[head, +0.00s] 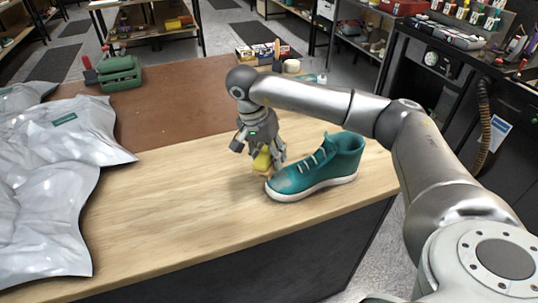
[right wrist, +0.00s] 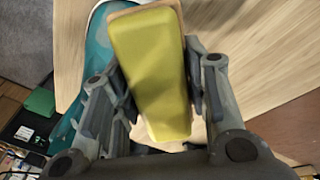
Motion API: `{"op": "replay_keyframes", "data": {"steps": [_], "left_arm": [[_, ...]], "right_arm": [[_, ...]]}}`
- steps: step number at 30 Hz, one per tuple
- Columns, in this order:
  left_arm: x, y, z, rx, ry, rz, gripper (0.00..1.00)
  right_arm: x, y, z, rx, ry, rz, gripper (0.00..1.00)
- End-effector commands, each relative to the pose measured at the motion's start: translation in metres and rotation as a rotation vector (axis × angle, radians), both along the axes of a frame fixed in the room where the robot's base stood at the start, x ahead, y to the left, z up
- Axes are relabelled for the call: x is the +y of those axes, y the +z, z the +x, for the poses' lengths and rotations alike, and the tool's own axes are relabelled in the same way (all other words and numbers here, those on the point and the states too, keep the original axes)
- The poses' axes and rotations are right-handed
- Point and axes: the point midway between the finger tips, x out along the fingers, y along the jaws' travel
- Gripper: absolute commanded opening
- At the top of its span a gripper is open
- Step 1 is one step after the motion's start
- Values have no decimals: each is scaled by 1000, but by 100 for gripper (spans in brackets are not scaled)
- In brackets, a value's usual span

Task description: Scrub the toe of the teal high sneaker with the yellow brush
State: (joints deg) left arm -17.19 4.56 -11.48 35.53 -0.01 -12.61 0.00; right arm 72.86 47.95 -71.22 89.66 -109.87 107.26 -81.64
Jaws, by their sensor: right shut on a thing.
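The teal high sneaker (head: 318,168) stands upright on the wooden table, its toe pointing left, with a greyish patch on the toe. In the right wrist view the sneaker (right wrist: 97,60) is partly hidden behind the brush and finger. My right gripper (head: 264,163) is shut on the yellow brush (head: 262,161), just left of the toe. The brush (right wrist: 150,75) fills the space between the fingers (right wrist: 157,88) in the right wrist view. The brush's lower end is close to the toe; I cannot tell whether it touches. My left gripper is not in view.
Silver plastic bags (head: 60,150) cover the left of the table. A brown mat (head: 175,105) lies behind, with a green clamp-like tool (head: 118,73) at its far left. Small boxes (head: 262,53) stand at the back edge. Bare wood (head: 190,220) is free in front.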

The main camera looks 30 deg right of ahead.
Motion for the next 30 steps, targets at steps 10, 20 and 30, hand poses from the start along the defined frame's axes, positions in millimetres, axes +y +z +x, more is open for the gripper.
{"op": "replay_keyframes", "data": {"steps": [10,20,30], "left_arm": [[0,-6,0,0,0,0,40],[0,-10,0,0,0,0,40],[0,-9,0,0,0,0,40]], "right_arm": [[-2,-7,-1,0,0,0,22],[-3,-14,-1,0,0,0,22],[-1,-15,-10,0,1,0,22]]}}
